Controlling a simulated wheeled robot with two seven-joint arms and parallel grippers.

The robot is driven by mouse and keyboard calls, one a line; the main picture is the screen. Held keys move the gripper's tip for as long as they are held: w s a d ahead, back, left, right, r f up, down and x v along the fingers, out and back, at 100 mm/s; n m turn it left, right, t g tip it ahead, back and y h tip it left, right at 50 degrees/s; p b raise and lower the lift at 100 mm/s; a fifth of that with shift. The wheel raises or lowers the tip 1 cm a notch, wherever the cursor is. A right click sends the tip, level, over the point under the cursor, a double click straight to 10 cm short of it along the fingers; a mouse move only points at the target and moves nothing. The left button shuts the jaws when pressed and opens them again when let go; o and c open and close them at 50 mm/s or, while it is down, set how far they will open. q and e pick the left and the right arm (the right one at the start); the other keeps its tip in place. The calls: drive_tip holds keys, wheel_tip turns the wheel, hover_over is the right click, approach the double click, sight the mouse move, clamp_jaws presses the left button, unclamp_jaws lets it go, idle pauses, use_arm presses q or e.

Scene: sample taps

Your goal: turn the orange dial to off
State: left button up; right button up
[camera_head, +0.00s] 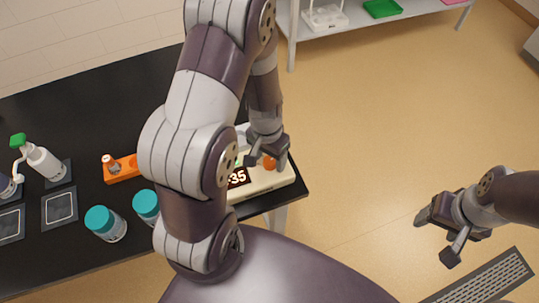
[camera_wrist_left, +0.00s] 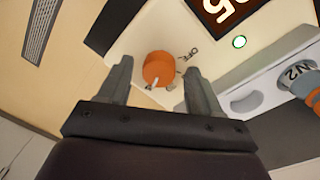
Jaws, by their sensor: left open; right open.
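The orange dial (camera_wrist_left: 158,68) sits on the cream face of a boxy device (camera_wrist_left: 150,30), with the printed word OFF beside it and a pale pointer mark on its near edge. In the head view the dial (camera_head: 270,163) is partly covered by my left gripper (camera_head: 268,158). In the left wrist view my left gripper (camera_wrist_left: 158,85) is open, with one finger on each side of the dial; I cannot tell whether they touch it. My right gripper (camera_head: 438,238) is open and empty over the floor.
Teal-lidded jars (camera_head: 106,224), an orange holder (camera_head: 122,168) and a green-topped spray bottle (camera_head: 42,160) stand on the black table (camera_head: 85,110). A shelf (camera_head: 345,22) stands at the back.

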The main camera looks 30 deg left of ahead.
use_arm(q)
drive_tip(key=shift+d, duration=0.1)
drive_tip(key=c, duration=1)
drive_tip(key=shift+c, duration=0.2)
